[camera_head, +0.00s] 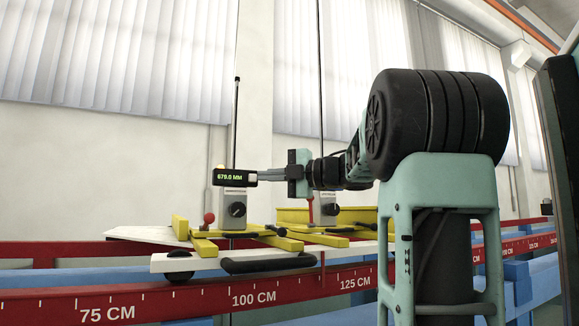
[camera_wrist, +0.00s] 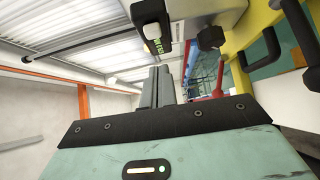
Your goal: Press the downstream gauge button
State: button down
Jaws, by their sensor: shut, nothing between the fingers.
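A black gauge head (camera_head: 234,177) with a green readout of about 676.0 MM sits on a grey block with a black knob (camera_head: 237,209), at a tall thin rod. The gauge head is also at the top of the wrist view (camera_wrist: 148,22). My gripper (camera_head: 261,175) is shut and empty, level with the gauge head at its right end. In the wrist view its closed fingers (camera_wrist: 158,72) point toward the readout. I cannot tell whether they touch it.
A second grey block with a knob (camera_head: 328,209) stands to the right on another rod. Yellow carriage frames (camera_head: 204,246), a red-knobbed lever (camera_head: 209,219) and a black handle (camera_head: 268,263) lie below. A red scale rail (camera_head: 200,298) runs along the front.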

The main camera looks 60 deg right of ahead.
aim_at(249, 178)
jog(key=shift+w+d+p, duration=0.4)
jog(key=shift+w+d, duration=0.15)
jog(key=shift+w, duration=0.25)
jog(key=shift+w+d+p, duration=0.4)
jog(key=shift+w+d, duration=0.1)
jog(key=shift+w, duration=0.3)
